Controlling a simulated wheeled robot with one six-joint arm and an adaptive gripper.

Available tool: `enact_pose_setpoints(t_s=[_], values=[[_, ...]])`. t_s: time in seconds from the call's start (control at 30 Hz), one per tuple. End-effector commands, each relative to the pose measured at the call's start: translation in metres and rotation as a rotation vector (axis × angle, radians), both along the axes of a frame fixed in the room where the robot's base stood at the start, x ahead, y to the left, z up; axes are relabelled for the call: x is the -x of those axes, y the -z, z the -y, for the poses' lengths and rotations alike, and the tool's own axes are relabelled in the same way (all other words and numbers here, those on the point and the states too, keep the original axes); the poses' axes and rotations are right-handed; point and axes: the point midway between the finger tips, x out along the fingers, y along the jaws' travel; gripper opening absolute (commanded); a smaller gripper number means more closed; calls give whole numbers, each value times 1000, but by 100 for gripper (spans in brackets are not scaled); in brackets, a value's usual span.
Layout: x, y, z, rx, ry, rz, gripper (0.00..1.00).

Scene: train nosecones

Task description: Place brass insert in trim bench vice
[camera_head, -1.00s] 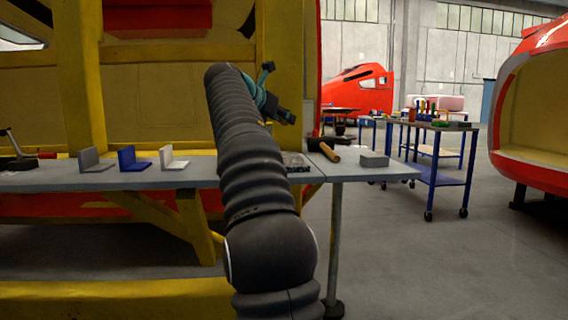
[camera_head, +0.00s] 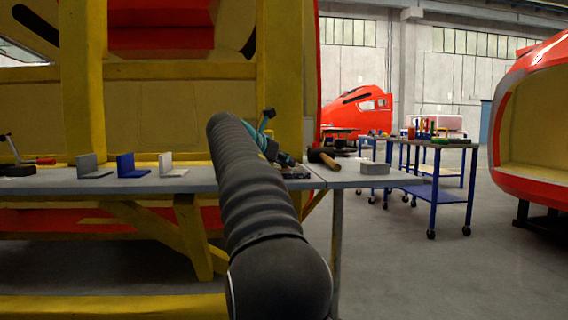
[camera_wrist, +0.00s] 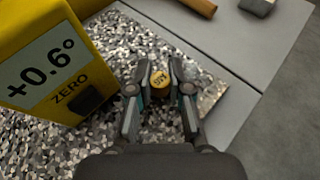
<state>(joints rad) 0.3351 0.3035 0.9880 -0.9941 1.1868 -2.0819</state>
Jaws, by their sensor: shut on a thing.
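The brass insert (camera_wrist: 160,79) is a small, round, gold-coloured piece with dark lettering on top. My gripper (camera_wrist: 160,72) is shut on it, with one finger on each side, above a black-and-white speckled surface (camera_wrist: 120,45). I cannot tell whether the insert touches that surface. In the head view my gripper (camera_head: 285,159) is low over the right part of the grey bench (camera_head: 215,178), and my arm hides part of it. I cannot clearly identify the trim bench vice. A dark device with a red handle (camera_head: 45,161) stands at the bench's far left.
A yellow angle gauge (camera_wrist: 38,55) reading +0.6° stands close left of my gripper. A wooden-handled hammer (camera_head: 326,160) and a grey block (camera_head: 375,168) lie to the right. Grey, blue and white angle brackets (camera_head: 130,167) stand left. Blue trolleys (camera_head: 440,175) stand beyond.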

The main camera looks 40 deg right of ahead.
Motion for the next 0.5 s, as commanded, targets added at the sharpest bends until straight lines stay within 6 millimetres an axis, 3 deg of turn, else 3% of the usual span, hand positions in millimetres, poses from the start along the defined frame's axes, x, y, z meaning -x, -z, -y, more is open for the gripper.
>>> enact_pose_setpoints(t_s=[0.37,0.4,0.47,0.5], values=[[0,5,0,0,1,1,0],[0,4,0,0,1,1,28],[0,4,0,0,1,1,43],[0,5,0,0,1,1,44]])
